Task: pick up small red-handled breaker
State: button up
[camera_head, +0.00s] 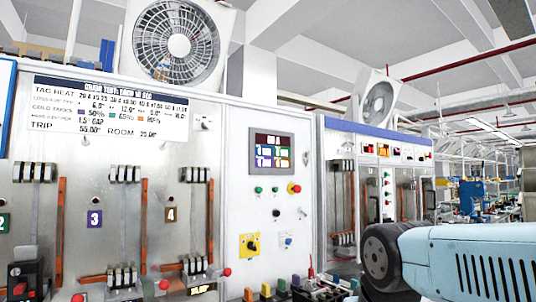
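A row of small coloured parts shows at the bottom edge, cut off by the frame. A thin upright red part (311,267) stands further right, above dark parts. I cannot tell which of these, if any, is the small red-handled breaker. A black unit with a red part (20,287) is at the lower left, on the test panel. My light blue arm (465,262) with a dark round joint enters from the right. My gripper's fingers are not in view.
A white test panel (228,180) with numbered bays, copper bars and red knobs fills the left. A second panel (372,150) stands behind, right. Fans (178,45) sit above. Cluttered benches (480,195) recede at the far right.

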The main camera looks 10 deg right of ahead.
aim_at(26, 258)
jog(key=z, duration=0.25)
jog(key=i, duration=1)
jog(key=u, duration=2.2)
jog(key=k, duration=0.75)
jog(key=z, duration=0.05)
